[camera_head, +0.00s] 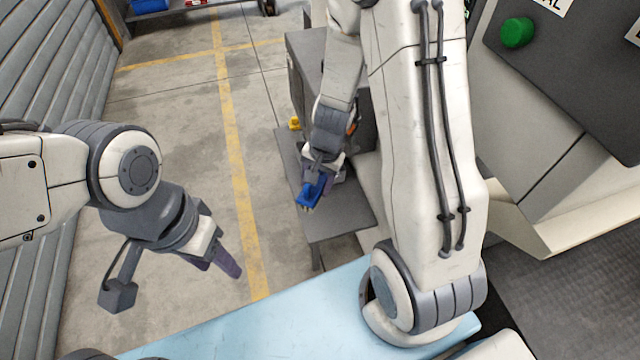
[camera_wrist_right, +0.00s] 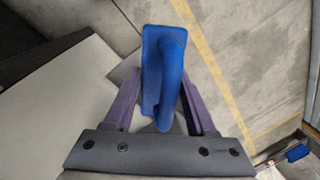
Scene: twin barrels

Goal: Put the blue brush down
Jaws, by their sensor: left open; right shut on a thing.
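The blue brush (camera_head: 311,191) is in my right gripper (camera_head: 318,184), over the low grey table (camera_head: 345,221) in the head view. In the right wrist view the blue brush (camera_wrist_right: 163,75) sits between the two purple fingers of my right gripper (camera_wrist_right: 160,100), its handle toward the camera. I cannot tell from these views whether the brush touches the table top. My left gripper (camera_head: 222,262) is open and empty, out over the floor to the left of the table.
A small yellow object (camera_head: 294,123) is at the table's back left edge. A grey cabinet (camera_head: 305,50) stands behind the table. A grey machine with a green button (camera_head: 517,33) is at the right. The concrete floor left of the table is open.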

